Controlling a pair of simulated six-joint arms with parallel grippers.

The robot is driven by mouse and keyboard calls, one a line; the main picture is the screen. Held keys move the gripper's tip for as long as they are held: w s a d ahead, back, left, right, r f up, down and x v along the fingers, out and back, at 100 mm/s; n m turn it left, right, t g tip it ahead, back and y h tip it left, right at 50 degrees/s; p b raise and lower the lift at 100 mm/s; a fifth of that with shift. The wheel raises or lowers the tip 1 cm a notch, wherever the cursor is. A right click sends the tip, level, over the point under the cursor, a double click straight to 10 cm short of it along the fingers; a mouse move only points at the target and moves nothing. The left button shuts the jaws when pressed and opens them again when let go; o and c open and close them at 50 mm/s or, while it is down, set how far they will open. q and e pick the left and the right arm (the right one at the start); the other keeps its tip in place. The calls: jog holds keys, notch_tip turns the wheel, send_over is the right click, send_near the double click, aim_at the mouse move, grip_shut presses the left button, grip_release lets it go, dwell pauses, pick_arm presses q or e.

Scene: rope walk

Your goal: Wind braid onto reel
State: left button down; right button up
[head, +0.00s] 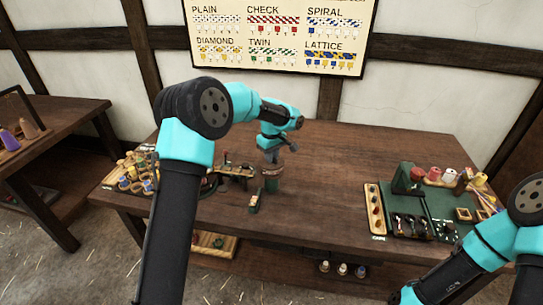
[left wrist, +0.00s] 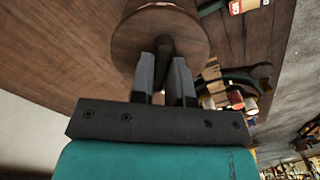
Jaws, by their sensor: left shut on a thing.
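My left gripper (head: 272,154) is over the middle of the table, directly above a squat reel-like stand (head: 272,184) with a dark green body and a reddish band. In the left wrist view, its two fingers (left wrist: 166,68) are shut on a dark upright peg (left wrist: 166,46). The peg rises from a round brown wooden disc (left wrist: 133,40). The fingers hide part of the peg. I cannot make out any braid on the reel. My right arm comes in at the lower right of the head view, and its jaws are cut off by the bottom edge.
A wooden tray of bobbins (head: 132,180) is at the table's left. A green mat (head: 447,205) with a stand, spools and a peg board (head: 376,208) is at the right. The table's back middle is clear.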

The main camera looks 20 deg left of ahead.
pick_arm(q)
jog(key=n, duration=0.3)
jog(key=shift+n, duration=0.4)
jog(key=n, duration=0.4)
dwell(0.3)
jog(key=c, duration=1.1)
grip_release()
jog(key=shift+r, duration=0.15)
notch_tip(320, 180, up, 17)
